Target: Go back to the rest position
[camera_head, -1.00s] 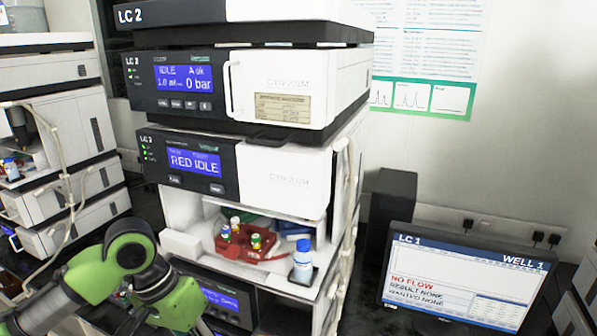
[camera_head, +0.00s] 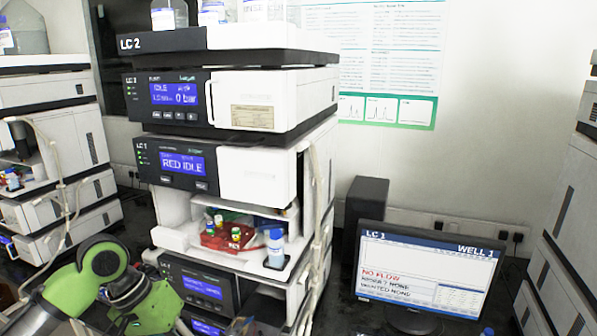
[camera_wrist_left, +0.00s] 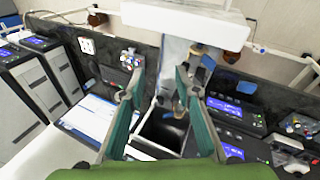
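My left arm (camera_head: 130,295) comes in at the lower left of the head view, green at the joints, in front of the column stack. Its fingertips are not clear there. In the left wrist view my left gripper (camera_wrist_left: 158,90) shows two teal fingers spread apart, with nothing visible held between them. The LC 2 stack (camera_head: 258,180) stands beyond the arm. A red tray (camera_head: 222,241) with small coloured-cap vials sits in its open bay, beside a blue-capped bottle (camera_head: 275,250). My right gripper is not in view.
A monitor (camera_head: 425,275) reading NO FLOW stands to the right of the stack, with a dark box (camera_head: 365,215) behind it. More instrument stacks stand at the far left (camera_head: 60,150) and right edge (camera_head: 560,240). Bottles (camera_head: 212,12) stand on the central stack.

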